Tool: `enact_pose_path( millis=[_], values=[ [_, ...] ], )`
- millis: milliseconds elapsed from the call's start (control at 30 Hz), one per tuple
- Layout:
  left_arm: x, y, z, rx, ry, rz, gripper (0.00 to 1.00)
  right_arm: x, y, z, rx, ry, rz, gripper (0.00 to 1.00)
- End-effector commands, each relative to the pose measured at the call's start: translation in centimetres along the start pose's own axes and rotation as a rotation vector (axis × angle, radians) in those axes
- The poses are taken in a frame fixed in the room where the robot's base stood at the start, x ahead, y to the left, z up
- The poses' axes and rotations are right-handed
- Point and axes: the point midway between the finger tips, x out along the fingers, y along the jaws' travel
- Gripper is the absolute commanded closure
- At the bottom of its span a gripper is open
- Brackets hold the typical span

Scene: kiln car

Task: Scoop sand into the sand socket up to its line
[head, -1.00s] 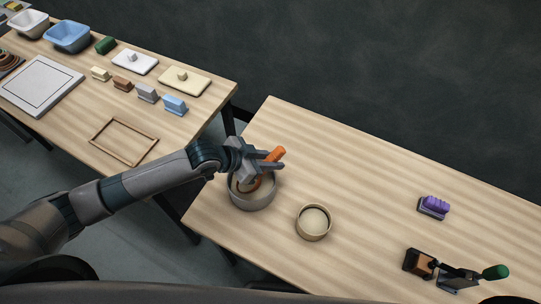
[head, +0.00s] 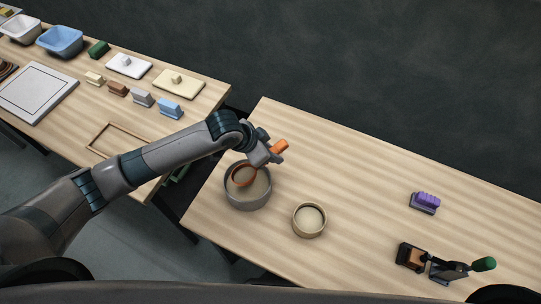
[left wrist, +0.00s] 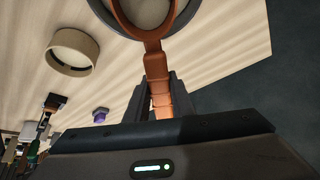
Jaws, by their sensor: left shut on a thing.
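My left gripper (head: 272,152) is shut on the orange handle of a scoop (head: 243,174). The scoop's ring-shaped head is over or inside the mouth of a grey round bin (head: 248,200) holding pale sand; its exact height is unclear. In the left wrist view the handle (left wrist: 158,85) runs between the fingers, with the scoop head at the top edge. Whether the scoop holds sand I cannot tell. The sand socket, seemingly the tan round cup (head: 309,232), stands to the right of the bin with a pale surface inside; its line is not readable. It also shows in the left wrist view (left wrist: 72,68).
A purple-topped brush-like block (head: 426,202) and a dark device with a green-knobbed lever (head: 450,268) stand at the table's right. The left table holds a wooden frame (head: 92,150), small blocks, lidded plates and tubs (head: 60,40).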

Motion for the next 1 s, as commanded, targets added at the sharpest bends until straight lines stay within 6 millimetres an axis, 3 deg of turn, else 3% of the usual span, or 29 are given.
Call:
enact_pose_path(
  millis=[400,1000],
  values=[
    [-1.2,0.0,-1.4,0.001,-0.151,0.0,1.0,0.0,0.1,0.0,0.0,0.0,0.002,0.69],
    [-1.2,0.0,-1.2,-0.001,-0.148,0.0,1.0,0.2,0.2,0.0,-0.002,0.0,0.002,0.69]
  ],
)
